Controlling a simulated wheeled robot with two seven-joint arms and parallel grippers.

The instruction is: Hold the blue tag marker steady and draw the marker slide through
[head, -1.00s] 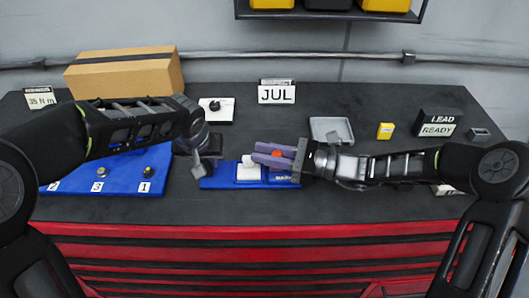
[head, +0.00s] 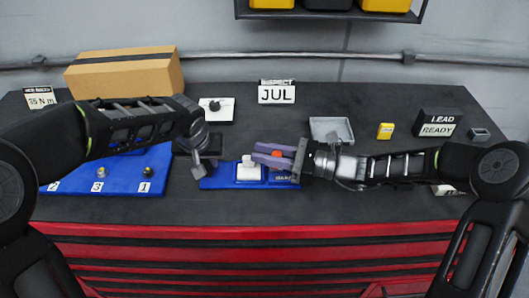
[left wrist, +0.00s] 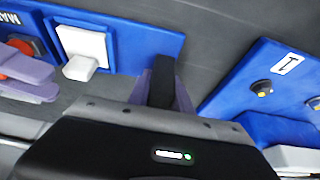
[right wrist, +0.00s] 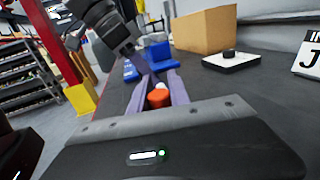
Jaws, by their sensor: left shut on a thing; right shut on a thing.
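The blue tag marker (head: 222,178) lies flat on the dark bench, with a white block (head: 249,172) on its top. A red-orange knob (head: 276,154) stands to the right of the white block. My right gripper (head: 268,154) is shut on the knob, its purple fingers on either side of it, as the right wrist view (right wrist: 158,98) also shows. My left gripper (head: 200,174) is at the marker's left end. In the left wrist view its fingers (left wrist: 161,75) meet the marker's end (left wrist: 150,50) and are shut on it; the exact contact is partly hidden.
A blue board (head: 120,180) with numbered knobs lies to the left. A cardboard box (head: 125,75) stands behind it. A white plate with a black knob (head: 216,110), a JUL sign (head: 277,95), a grey tray (head: 331,130) and a yellow block (head: 385,131) stand further back.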

